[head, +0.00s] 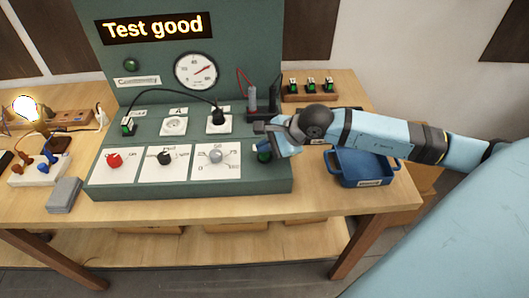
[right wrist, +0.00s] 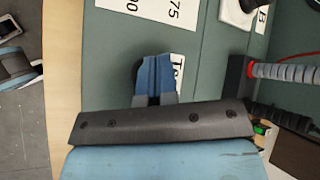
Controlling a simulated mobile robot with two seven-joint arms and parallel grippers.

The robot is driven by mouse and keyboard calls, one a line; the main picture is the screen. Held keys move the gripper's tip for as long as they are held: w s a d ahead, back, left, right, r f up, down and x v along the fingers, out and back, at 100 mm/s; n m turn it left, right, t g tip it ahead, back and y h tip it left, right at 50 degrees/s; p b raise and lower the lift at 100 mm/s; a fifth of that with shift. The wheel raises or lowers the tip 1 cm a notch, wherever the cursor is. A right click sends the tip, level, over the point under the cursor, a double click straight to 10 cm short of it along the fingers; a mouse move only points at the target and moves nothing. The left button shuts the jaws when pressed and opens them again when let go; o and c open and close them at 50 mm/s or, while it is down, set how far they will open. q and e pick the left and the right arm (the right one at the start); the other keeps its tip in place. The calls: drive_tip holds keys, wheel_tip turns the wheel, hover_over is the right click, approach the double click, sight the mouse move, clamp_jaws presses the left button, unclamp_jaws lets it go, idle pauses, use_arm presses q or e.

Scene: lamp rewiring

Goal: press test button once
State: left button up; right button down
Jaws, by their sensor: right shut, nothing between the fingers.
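The test panel (head: 140,184) is a green console on the table, and its display (head: 155,27) reads "Test good". The test button (head: 264,157) is a dark green round knob at the right end of the panel's front row. My right gripper (head: 262,147) is shut and empty, with its fingertips at the button and partly covering it. In the right wrist view the shut blue fingers (right wrist: 155,75) point at the panel. A dark round edge, likely the button, shows beside them, next to a partly hidden label beginning "Te". I cannot tell whether the button is pressed down. My left gripper is out of view.
Red (head: 114,160), black (head: 164,158) and grey (head: 216,156) knobs line the panel's front row. A black cable arches above them. Probes (head: 252,98) stand in a holder behind my gripper. A blue bin (head: 364,168) is to the right. A lit bulb (head: 25,107) is far left.

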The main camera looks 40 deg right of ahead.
sight(265, 155)
drive_tip(key=shift+r, duration=0.35)
drive_tip(key=shift+r+p, duration=0.95)
drive_tip(key=shift+r, duration=1.6)
